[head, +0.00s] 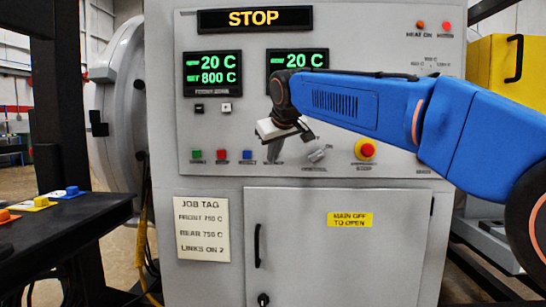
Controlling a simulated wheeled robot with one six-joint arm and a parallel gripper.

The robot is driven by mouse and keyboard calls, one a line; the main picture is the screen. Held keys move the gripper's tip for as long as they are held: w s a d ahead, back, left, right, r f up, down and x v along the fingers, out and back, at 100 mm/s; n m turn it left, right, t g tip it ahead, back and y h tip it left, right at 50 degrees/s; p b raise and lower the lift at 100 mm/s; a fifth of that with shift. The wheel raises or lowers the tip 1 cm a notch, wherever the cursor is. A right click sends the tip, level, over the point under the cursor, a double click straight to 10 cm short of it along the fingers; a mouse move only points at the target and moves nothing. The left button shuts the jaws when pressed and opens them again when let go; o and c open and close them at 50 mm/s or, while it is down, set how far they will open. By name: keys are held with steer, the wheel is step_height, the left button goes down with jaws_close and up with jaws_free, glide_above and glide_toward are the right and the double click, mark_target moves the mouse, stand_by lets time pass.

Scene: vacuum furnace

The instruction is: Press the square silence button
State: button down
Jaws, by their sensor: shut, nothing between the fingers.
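The furnace control panel (350,100) faces me. My gripper (273,156) is shut and empty, pointing down in front of the panel just right of the blue button. I cannot tell whether it touches the panel. It hides part of the panel behind it.
A grey knob (318,154) and a red emergency mushroom button (366,150) are right of my gripper. The upper display (255,19) reads STOP. Two temperature displays are below; my arm partly covers the right one. A dark shelf (70,215) with coloured blocks stands at left.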

steer(key=shift+w, duration=0.15)
steer(key=shift+w, duration=0.25)
steer(key=shift+w, duration=0.45)
stand_by(1.0)
steer(key=shift+s, duration=0.9)
steer(key=s, duration=0.5)
steer(key=shift+a, duration=0.1)
stand_by(0.4)
stand_by(0.5)
